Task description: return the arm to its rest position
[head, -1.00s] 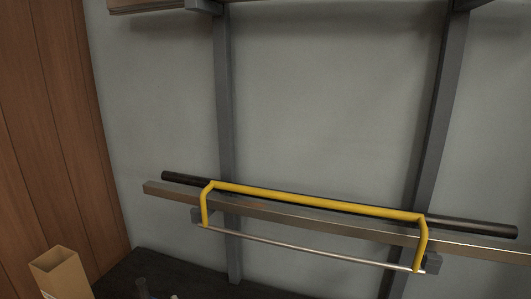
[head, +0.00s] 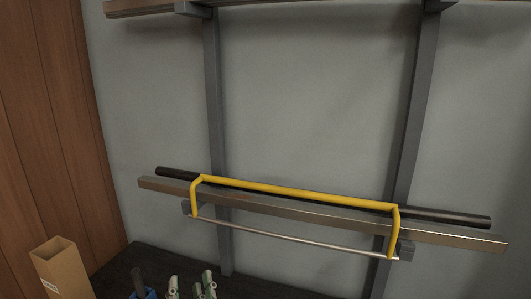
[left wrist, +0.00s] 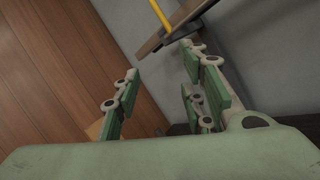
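My left gripper (head: 190,284) shows at the bottom edge of the head view, in front of a dark surface; only its pale fingertips are seen. In the left wrist view its green-padded fingers (left wrist: 160,88) stand wide apart with nothing between them. Beyond them are the wall, wood panelling and part of the rack. My right gripper is in neither view.
A yellow bow-shaped frame (head: 292,190) hangs on the wall rack, with a metal bar (head: 455,234) and a dark tube (head: 455,216) behind it. A tall open cardboard box (head: 64,272) stands lower left. A dark surface (head: 115,272) runs along the wall's foot.

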